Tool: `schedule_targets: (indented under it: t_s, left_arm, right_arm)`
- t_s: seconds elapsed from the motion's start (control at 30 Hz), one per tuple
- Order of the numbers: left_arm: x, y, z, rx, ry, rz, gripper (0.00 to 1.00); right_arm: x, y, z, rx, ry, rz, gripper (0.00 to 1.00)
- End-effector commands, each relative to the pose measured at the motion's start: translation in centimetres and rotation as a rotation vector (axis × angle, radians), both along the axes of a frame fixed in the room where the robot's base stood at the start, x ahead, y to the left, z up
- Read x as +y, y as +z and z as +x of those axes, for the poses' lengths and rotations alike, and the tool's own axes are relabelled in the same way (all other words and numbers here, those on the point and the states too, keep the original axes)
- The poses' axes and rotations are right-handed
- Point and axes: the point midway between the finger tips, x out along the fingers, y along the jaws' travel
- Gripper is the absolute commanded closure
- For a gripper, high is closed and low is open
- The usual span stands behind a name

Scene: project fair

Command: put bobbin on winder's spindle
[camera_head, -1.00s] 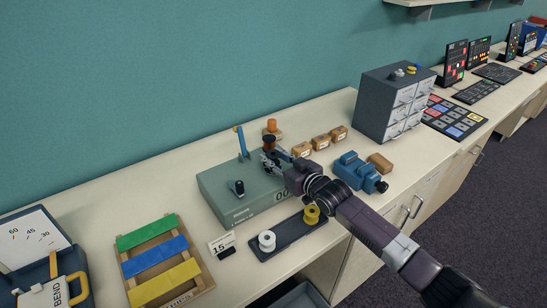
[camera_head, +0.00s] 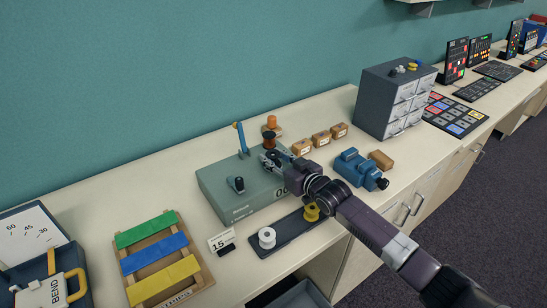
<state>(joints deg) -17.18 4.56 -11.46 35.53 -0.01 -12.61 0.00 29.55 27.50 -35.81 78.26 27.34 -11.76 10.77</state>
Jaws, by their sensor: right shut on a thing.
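The winder (camera_head: 222,200) is a grey-green box on the counter, with a black crank knob (camera_head: 237,185) on top and a blue upright arm (camera_head: 241,138) at its back. My right gripper (camera_head: 270,158) reaches in from the right over the winder's back right part. It is shut on a dark copper-brown bobbin (camera_head: 269,140), which stands roughly upright. The spindle is hidden behind the bobbin and fingers, so I cannot tell whether the bobbin is around it or above it. My left gripper is not in view.
A dark tray (camera_head: 286,233) in front holds a white spool (camera_head: 266,238) and a yellow spool (camera_head: 311,212). An orange spool (camera_head: 271,121) stands behind the winder. Small cardboard boxes (camera_head: 321,139), a blue device (camera_head: 358,169) and a grey drawer cabinet (camera_head: 379,105) stand to the right.

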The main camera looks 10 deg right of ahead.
Motion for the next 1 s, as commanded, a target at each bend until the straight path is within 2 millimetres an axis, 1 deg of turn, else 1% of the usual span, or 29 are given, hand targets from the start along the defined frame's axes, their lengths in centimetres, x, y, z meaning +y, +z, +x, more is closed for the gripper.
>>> schedule_targets:
  t_s: [0.3, 0.33, 0.5, 0.83, 0.93, 1.0]
  left_arm:
    - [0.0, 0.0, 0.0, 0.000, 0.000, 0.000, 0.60]
    - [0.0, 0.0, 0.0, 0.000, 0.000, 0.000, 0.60]
    - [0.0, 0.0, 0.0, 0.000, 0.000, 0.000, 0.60]
    - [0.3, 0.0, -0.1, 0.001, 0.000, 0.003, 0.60]
    - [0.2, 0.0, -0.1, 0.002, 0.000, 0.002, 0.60]
    - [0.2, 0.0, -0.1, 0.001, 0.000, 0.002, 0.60]
  right_arm:
    - [0.0, 0.0, 0.0, 0.000, 0.000, 0.000, 0.85]
    - [0.0, 0.0, 0.0, 0.000, 0.000, 0.000, 0.69]
    - [0.0, 0.0, 0.0, 0.000, 0.000, 0.000, 0.50]
    - [0.0, 0.0, -0.2, 0.000, 0.000, 0.000, 0.49]
    - [-0.3, 0.1, -0.7, 0.001, 0.000, 0.001, 0.49]
    - [-0.7, 0.2, -1.5, 0.002, 0.000, 0.000, 0.49]
